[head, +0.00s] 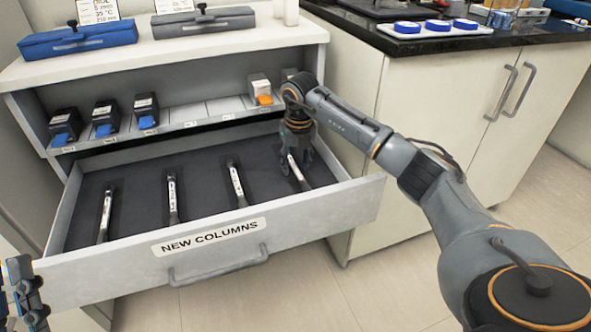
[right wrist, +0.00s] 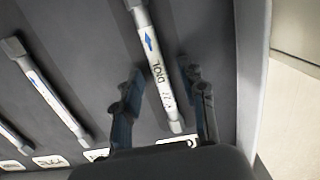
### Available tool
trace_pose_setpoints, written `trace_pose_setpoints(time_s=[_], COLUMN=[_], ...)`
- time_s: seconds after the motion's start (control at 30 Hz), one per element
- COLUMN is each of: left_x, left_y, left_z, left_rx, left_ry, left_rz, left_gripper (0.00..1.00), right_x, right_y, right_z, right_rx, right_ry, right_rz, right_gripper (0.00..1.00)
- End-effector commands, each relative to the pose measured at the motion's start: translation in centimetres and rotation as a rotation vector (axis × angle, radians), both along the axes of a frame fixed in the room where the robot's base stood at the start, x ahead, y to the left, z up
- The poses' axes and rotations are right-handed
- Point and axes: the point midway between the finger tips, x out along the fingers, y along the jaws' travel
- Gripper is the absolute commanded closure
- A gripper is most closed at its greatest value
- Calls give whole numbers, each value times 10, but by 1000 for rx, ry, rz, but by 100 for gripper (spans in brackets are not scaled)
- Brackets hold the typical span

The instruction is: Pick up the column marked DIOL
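The column marked DIOL (right wrist: 159,70) is a slim white tube with a blue arrow, lying at the right end of the open drawer. It also shows in the head view (head: 297,171), partly covered by my gripper. My right gripper (head: 295,160) is over this column. In the right wrist view its two fingers (right wrist: 163,78) are apart, one on each side of the tube, with gaps visible; whether they are at its height I cannot tell. Part of my left gripper (head: 25,290) shows at the lower left edge; its fingers are not clear.
The drawer (head: 100,269) labelled NEW COLUMNS holds other columns (head: 172,196) to the left, spaced apart. A shelf above it carries dark boxes (head: 104,115) with blue fronts and a box with an orange front (head: 262,90). The drawer's right wall (head: 350,198) is close to my right gripper.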

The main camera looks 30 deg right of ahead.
Motion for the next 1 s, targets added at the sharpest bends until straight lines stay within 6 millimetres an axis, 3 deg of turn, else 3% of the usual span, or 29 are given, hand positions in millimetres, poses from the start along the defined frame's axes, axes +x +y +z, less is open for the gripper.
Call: trace_pose_setpoints(time_s=[0.03,0.2,0.67,1.0], left_x=[0,0,2,32], left_y=[0,0,0,-3], left_z=[0,0,0,-37], left_rx=[0,0,5,80], left_ry=[0,1,13,280], left_rz=[0,0,1,16], left_gripper=[80,80,80,80], right_x=[0,0,0,1], right_y=[0,0,0,0], right_z=[0,0,4,40], right_rx=[0,0,0,-1], right_ry=[0,0,-2,-3], right_rz=[0,0,0,0], right_gripper=[69,100,100,100])
